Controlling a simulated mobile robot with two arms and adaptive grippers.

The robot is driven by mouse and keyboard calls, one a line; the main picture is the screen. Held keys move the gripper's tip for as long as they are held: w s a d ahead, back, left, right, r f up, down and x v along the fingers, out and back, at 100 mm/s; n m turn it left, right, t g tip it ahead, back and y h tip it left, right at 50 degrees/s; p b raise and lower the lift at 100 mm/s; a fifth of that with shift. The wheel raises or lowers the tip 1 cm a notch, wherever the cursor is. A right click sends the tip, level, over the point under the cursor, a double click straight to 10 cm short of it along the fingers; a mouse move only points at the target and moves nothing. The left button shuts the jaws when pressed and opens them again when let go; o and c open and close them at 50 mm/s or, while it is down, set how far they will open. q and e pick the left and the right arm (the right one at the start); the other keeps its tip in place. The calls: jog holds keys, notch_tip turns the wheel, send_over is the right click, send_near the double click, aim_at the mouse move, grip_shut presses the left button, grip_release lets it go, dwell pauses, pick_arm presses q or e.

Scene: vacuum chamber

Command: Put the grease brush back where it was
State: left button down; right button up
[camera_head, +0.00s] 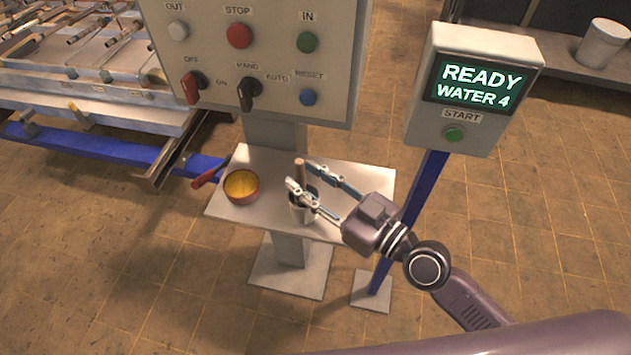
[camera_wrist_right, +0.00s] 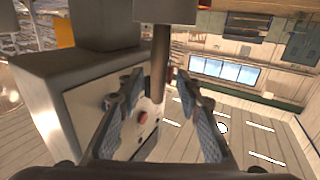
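The grease brush (camera_head: 300,172) stands nearly upright, its brown handle showing above a small metal cup (camera_head: 299,213) on the pale shelf (camera_head: 262,160). Its lower end is hidden in the cup. My right gripper (camera_head: 300,175) is open, with one finger on each side of the handle. In the right wrist view the handle (camera_wrist_right: 160,62) shows between the spread fingers (camera_wrist_right: 160,82), with gaps on both sides. My left gripper is not in view.
A control panel (camera_head: 262,60) with buttons rises behind the shelf. The floor at right is clear.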

jog(key=b+v, duration=0.5)
jog(key=v, duration=0.7)
jog(key=shift+r, duration=0.15)
dwell(0.4)
